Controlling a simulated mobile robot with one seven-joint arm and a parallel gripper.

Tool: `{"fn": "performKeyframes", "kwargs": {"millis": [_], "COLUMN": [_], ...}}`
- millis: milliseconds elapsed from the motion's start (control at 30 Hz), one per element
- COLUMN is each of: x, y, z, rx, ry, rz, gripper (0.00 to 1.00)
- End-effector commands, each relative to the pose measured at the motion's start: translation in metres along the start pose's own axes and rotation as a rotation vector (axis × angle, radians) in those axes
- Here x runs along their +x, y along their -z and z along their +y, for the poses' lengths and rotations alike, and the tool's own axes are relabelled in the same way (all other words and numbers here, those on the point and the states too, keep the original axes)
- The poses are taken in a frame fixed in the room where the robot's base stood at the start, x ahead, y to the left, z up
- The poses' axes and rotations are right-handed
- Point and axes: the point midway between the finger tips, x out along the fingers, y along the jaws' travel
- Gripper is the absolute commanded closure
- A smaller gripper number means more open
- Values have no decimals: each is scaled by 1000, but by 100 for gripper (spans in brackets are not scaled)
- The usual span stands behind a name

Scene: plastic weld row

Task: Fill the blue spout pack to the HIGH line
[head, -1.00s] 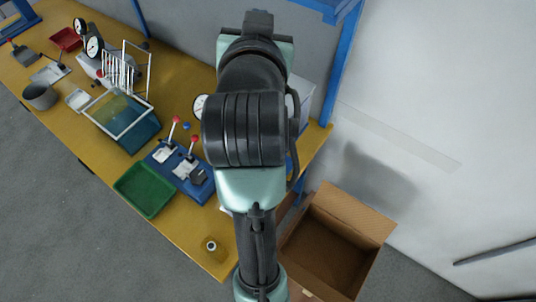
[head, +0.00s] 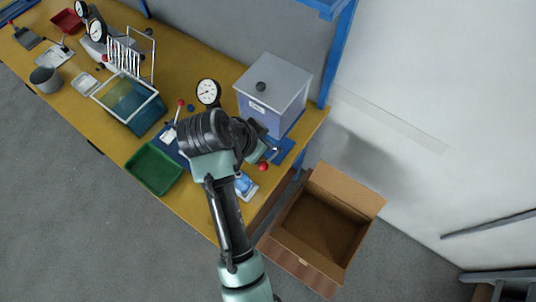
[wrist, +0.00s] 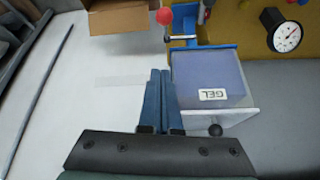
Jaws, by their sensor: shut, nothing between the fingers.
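A pack with blue contents (head: 245,186), which looks like the blue spout pack, sits near the table's front right edge, partly hidden by my arm. Its HIGH line cannot be made out. A grey-lidded tank (head: 272,92) with bluish contents stands behind it; the wrist view shows its GEL label on the tank (wrist: 207,75). A lever with a red knob (head: 263,166) is at the tank's front; the red knob also shows in the wrist view (wrist: 164,16). My gripper (wrist: 160,72) is shut and empty, apart from the tank, on its left in the wrist view.
An open cardboard box (head: 322,222) stands on the floor beside the table. A dial gauge (head: 208,92), a green tray (head: 154,168) and a clear blue-tinted bin (head: 132,106) are on the table (head: 190,55). A blue post (head: 340,55) rises behind the tank.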

Motion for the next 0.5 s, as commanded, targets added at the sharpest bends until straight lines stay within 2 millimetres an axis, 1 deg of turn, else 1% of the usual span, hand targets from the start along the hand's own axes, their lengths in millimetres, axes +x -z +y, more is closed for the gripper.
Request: {"fn": "performKeyframes", "kwargs": {"millis": [167, 267, 500], "x": [8, 22, 63], "y": [1, 1, 2], "z": [0, 1, 0], "rx": [0, 0, 0], "ry": [-2, -4, -2], "rz": [-1, -2, -1], "gripper": [100, 100, 100]}}
